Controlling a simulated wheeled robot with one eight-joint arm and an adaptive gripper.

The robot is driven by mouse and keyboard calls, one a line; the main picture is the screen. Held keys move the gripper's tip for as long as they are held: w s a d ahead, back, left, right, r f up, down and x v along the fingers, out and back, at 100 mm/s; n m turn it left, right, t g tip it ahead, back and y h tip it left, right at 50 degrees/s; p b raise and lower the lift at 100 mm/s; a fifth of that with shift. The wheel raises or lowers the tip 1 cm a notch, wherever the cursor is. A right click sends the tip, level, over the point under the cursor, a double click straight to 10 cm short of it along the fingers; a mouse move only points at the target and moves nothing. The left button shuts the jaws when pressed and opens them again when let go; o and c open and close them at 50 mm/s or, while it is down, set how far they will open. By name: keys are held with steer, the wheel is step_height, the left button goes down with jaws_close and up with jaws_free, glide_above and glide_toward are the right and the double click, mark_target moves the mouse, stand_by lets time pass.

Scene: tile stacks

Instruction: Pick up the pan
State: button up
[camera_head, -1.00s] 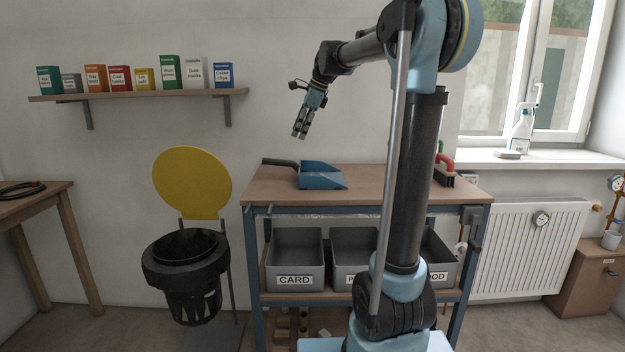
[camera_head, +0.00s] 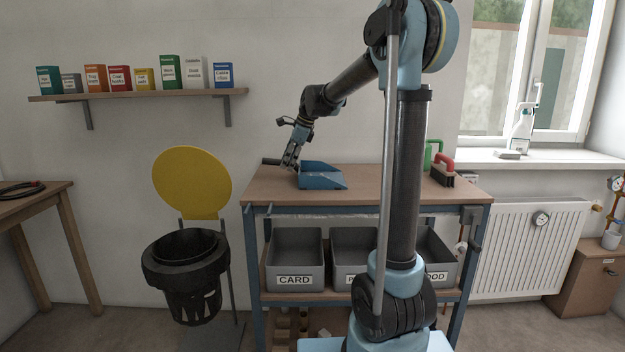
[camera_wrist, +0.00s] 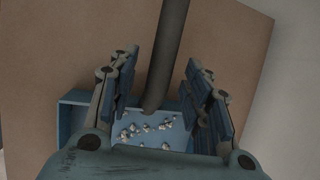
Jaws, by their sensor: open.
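The pan is a blue dustpan (camera_head: 322,178) with a dark handle (camera_head: 271,161), lying on the workbench top. My gripper (camera_head: 289,163) is down at the handle, near where it joins the pan body. In the wrist view the handle (camera_wrist: 167,50) runs between the two open fingers of my gripper (camera_wrist: 162,95), with a gap on each side. The blue pan floor (camera_wrist: 110,116) shows below the handle and carries several small pale bits (camera_wrist: 150,128). The near part of the pan is hidden by my gripper.
The workbench (camera_head: 385,185) has a red-handled brush (camera_head: 442,168) and a green-handled item (camera_head: 431,153) at its right. Grey bins (camera_head: 295,258) stand on the shelf below. A black bin (camera_head: 186,262) with a raised yellow lid stands at left. The bench middle is clear.

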steer(key=shift+x, duration=1.1)
jaws_close()
steer(key=shift+r, duration=0.1)
